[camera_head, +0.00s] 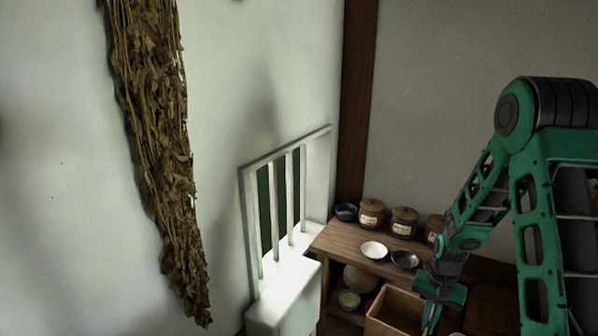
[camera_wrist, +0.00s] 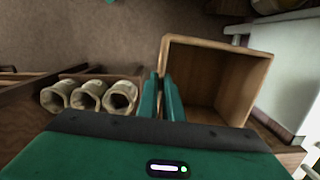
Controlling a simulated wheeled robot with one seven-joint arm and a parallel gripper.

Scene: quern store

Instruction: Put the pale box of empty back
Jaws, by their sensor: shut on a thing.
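The pale wooden box (camera_head: 396,308) is open-topped and looks empty. In the head view it is at the bottom, in front of the shelf unit, with its lower part cut off by the frame edge. In the wrist view the box (camera_wrist: 232,62) is tipped with its opening toward the camera, and its bare inside shows. My gripper (camera_wrist: 162,85) is shut on the box's near left wall, with one green finger either side of that edge. In the head view my gripper (camera_head: 432,312) is at the box's right side. Whether the box rests on anything is hidden.
A wooden shelf (camera_head: 340,240) stands in the corner with lidded jars (camera_head: 404,221), a white bowl (camera_head: 373,250) and a dark bowl (camera_head: 405,259). A barred window (camera_head: 285,205) and hanging dried plants (camera_head: 155,150) are left. Pale rolled-top sacks (camera_wrist: 90,96) show left in the wrist view.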

